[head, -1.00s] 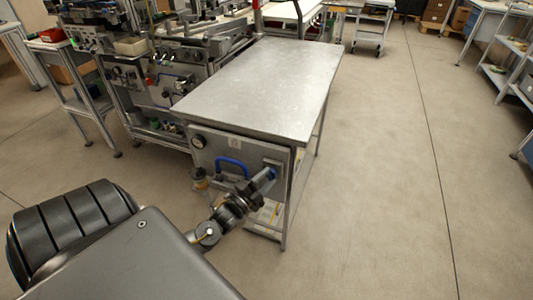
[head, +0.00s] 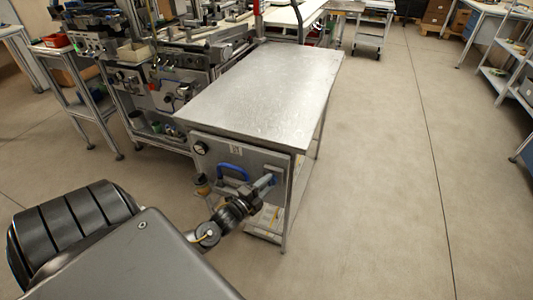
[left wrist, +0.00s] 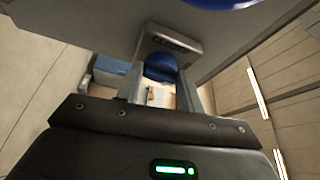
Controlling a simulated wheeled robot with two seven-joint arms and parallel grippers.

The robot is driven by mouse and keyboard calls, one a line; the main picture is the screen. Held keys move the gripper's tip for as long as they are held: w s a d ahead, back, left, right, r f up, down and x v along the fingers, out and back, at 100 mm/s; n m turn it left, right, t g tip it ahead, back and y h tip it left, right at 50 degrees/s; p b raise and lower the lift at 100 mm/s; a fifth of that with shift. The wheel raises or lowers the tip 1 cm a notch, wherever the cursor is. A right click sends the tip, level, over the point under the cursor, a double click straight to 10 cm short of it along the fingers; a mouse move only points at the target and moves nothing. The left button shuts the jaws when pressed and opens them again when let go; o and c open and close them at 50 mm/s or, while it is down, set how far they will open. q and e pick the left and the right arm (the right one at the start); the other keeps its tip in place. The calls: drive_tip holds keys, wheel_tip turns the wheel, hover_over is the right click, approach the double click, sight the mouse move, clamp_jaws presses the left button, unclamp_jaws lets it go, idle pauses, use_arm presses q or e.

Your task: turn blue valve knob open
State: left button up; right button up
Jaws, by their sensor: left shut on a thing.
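The blue valve knob (left wrist: 160,67) sits between the two fingers of my left gripper in the left wrist view, under a plate lettered "CLOSED" (left wrist: 176,43). My left gripper (head: 266,181) is shut on the knob, at the right part of the grey front panel (head: 259,158) under the metal table. In the head view the fingers mostly hide the knob. A blue curved handle (head: 233,168) is on the panel left of the gripper. My right gripper is not in view.
A round gauge (head: 200,148) is at the panel's upper left. The metal tabletop (head: 265,90) is bare. A workbench with machine parts (head: 165,80) stands at the left. The floor (head: 385,180) to the right is clear.

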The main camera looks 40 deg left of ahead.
use_arm(q)
drive_tip(key=o, duration=1)
drive_tip(key=s, duration=1)
drive_tip(key=shift+s+a+f+b, duration=0.3)
drive_tip(key=shift+s+f+b, duration=0.05)
drive_tip(key=shift+f, duration=0.05)
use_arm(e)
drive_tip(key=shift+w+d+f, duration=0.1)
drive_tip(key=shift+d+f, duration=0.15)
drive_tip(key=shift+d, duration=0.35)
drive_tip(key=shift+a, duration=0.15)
